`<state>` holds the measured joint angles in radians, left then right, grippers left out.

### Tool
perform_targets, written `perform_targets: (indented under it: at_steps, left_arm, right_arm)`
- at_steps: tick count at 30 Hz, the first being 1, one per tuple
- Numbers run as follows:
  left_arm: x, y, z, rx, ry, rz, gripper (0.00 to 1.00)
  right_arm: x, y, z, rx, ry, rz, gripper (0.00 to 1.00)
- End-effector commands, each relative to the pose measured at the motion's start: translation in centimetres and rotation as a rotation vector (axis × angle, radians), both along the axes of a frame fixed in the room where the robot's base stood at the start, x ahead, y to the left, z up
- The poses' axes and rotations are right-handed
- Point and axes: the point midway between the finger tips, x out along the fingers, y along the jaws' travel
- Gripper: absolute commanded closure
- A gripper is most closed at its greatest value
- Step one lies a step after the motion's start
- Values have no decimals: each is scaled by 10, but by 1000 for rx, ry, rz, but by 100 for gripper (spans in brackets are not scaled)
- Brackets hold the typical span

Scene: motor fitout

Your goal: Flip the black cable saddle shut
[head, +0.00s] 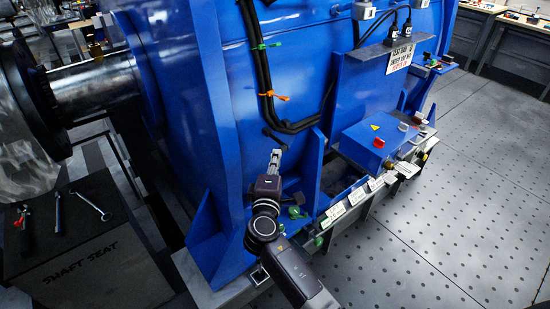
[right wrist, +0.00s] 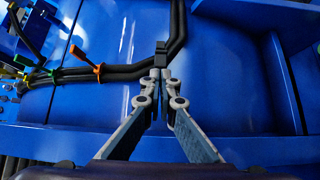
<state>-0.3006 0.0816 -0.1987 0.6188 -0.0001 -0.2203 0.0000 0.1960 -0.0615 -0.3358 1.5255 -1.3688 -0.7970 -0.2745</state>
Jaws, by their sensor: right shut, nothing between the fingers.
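The black cable saddle (right wrist: 161,48) shows in the right wrist view as a small dark block at the bend of the thick black cables (right wrist: 120,73). I cannot tell whether its flap is open or closed. In the head view the saddle (head: 269,133) is a small dark shape just above my fingertips, on the blue motor housing (head: 225,90). My right gripper (head: 275,154) is shut and empty. Its fingertips, also in the right wrist view (right wrist: 160,73), are together right at the saddle's near end; whether they touch it is unclear. My left gripper is not in view.
An orange tie (head: 273,95) and a green tie (head: 262,46) stand out from the cables. A blue box with a red knob (head: 379,142) sits to the right. A dark block marked "shaft seat" (head: 85,240) holds tools at left. The floor (head: 440,220) at right is clear.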

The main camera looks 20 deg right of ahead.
Motion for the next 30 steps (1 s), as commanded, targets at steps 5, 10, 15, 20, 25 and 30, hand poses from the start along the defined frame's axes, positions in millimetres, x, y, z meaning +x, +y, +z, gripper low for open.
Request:
perform_targets:
  at_steps: [5,10,15,20,25,30]
  left_arm:
    - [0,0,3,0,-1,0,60]
    - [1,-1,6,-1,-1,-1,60]
    - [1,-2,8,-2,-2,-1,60]
    - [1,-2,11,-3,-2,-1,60]
    - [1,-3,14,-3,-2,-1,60]
    - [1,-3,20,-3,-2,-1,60]
  right_arm:
    - [-1,-3,1,-2,0,21,100]
    - [-1,-7,1,0,1,55,100]
    - [-1,-10,1,0,1,78,100]
    - [-2,-14,1,1,1,106,100]
    - [-2,-18,1,2,2,139,100]
    - [-2,-26,2,2,2,204,100]
